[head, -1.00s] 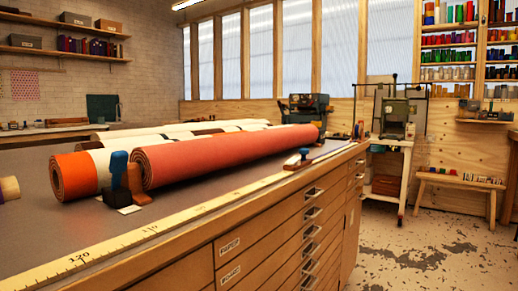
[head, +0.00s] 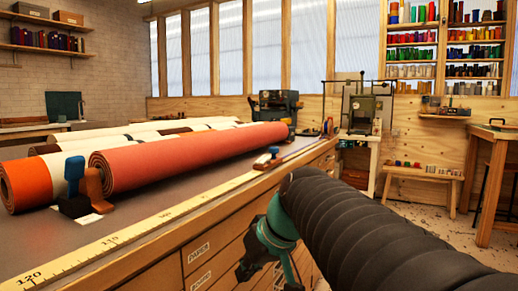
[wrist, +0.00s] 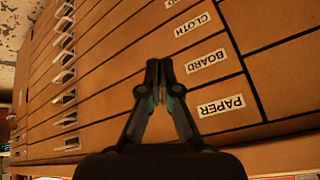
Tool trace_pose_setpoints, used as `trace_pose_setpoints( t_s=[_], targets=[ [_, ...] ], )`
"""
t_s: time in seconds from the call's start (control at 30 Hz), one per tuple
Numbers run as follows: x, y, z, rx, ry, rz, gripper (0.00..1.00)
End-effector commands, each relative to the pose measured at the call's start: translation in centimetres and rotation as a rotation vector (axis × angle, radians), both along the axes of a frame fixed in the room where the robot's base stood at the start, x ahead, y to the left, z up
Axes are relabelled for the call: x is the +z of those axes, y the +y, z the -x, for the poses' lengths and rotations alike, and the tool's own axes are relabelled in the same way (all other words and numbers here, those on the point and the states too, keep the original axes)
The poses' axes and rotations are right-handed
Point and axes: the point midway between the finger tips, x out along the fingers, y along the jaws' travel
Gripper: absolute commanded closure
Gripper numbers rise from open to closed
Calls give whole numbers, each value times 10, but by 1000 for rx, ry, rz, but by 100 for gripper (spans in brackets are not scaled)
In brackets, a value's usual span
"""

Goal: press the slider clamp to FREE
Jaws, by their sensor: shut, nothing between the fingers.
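A taller blue-handled clamp (head: 75,178) stands on a black base next to a brown piece, in front of the rolls. I cannot tell which is the slider clamp, and no FREE marking is readable. My gripper (head: 245,268) is low in front of the drawers in the head view, partly hidden by my arm. In the wrist view my gripper (wrist: 160,62) is shut and empty, facing the labelled drawers. Neither clamp shows there.
A salmon roll (head: 190,156) and an orange-ended roll (head: 32,182) lie on the table. A yellow ruler strip (head: 110,245) runs along its front edge. Drawers (wrist: 110,100) fill its side. Open floor (head: 400,206) lies to the right, before a low bench (head: 423,174).

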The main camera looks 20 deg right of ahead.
Motion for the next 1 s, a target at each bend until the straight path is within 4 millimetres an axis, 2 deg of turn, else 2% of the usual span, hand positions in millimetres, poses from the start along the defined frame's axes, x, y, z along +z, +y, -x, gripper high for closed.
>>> trace_pose_setpoints(
  t_s=[0.03,0.2,0.37,0.43,0.6,0.7,0.8,1.0],
  targets=[
    [21,-15,-23,16,-31,-27,100],
    [85,-61,-84,133,-196,-88,100],
    [138,-109,-122,241,-382,-95,100],
    [161,-135,-136,289,-477,-84,100],
    [211,-191,-151,403,-708,-18,100],
    [229,-212,-153,450,-801,21,100],
    [239,-222,-152,477,-854,46,100],
    [243,-225,-152,489,-876,58,100]
  ],
)
